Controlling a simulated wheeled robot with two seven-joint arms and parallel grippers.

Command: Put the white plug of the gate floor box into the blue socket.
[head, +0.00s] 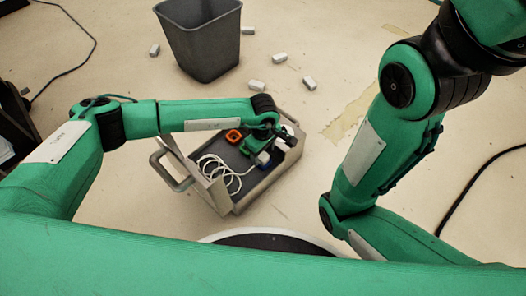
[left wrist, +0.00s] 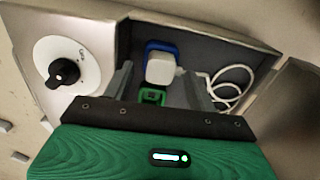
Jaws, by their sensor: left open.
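The gate floor box (head: 238,203) is an open metal tray on the floor with a dark inside. The blue socket (left wrist: 152,46) lies in it, and the white plug (left wrist: 161,70) sits over it, covering much of its face. I cannot tell how deep the plug is in. The plug and some blue also show in the head view, the plug (head: 262,158) beside my gripper. My left gripper (left wrist: 160,82) is open, pointing into the box, its fingers apart on either side below the plug. My right gripper is out of view.
A green socket (left wrist: 152,97) lies near my left fingers; an orange socket (head: 233,135) is further back. The coiled white cable (head: 218,172) lies in the box. A dial with a black knob (left wrist: 64,71) is on its panel. A grey bin (head: 200,40) stands behind.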

